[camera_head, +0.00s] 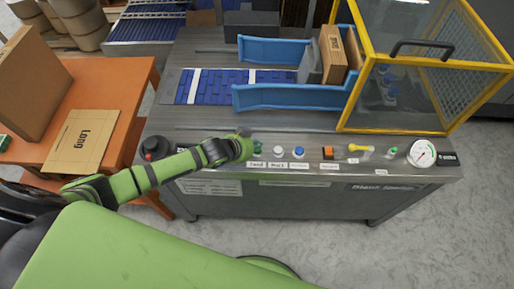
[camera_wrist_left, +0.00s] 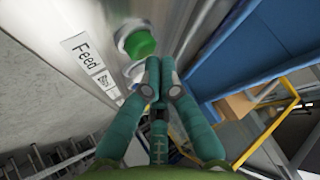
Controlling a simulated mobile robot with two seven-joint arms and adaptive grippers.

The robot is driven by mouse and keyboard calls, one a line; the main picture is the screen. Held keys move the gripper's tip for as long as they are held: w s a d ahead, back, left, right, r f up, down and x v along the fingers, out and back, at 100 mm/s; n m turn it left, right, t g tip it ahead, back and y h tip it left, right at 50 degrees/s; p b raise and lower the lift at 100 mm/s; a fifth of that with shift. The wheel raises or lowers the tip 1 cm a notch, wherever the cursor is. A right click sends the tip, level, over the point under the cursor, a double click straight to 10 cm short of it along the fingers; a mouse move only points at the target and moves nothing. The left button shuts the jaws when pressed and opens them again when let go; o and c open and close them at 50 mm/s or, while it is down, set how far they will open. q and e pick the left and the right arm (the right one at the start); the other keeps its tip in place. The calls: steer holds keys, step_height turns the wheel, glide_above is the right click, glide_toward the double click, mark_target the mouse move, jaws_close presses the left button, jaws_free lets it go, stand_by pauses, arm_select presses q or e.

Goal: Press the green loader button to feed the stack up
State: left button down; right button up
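The green loader button (camera_head: 257,147) is at the left end of the row of buttons on the machine's front panel. In the left wrist view, the green button (camera_wrist_left: 140,44) sits in a pale ring beside a label (camera_wrist_left: 83,50) reading "Feed". My left gripper (camera_head: 246,142) is just left of the button in the head view and partly crowds it. In the left wrist view, its fingers (camera_wrist_left: 160,62) are together with nothing between them, their tips just beside the button; contact cannot be told. A brown carton stack (camera_head: 332,54) stands between blue guides. My right gripper is not in view.
White (camera_head: 278,151) and blue (camera_head: 299,152) buttons sit right of the green one. Further right are an orange switch (camera_head: 328,153), a yellow-handled key (camera_head: 358,148) and a gauge (camera_head: 421,153). A yellow-framed guard (camera_head: 440,62) stands behind.

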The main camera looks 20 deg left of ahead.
arm_select(q)
steer(key=shift+f+b, duration=0.35)
steer(key=shift+f, duration=0.25)
stand_by(0.7)
steer(key=shift+r, duration=0.1)
steer(key=shift+r+p, duration=0.8)
steer(key=shift+p, duration=0.2)
step_height(320, 180, up, 5)
steer(key=p, duration=0.5)
steer(key=shift+r, duration=0.1)
stand_by(0.6)
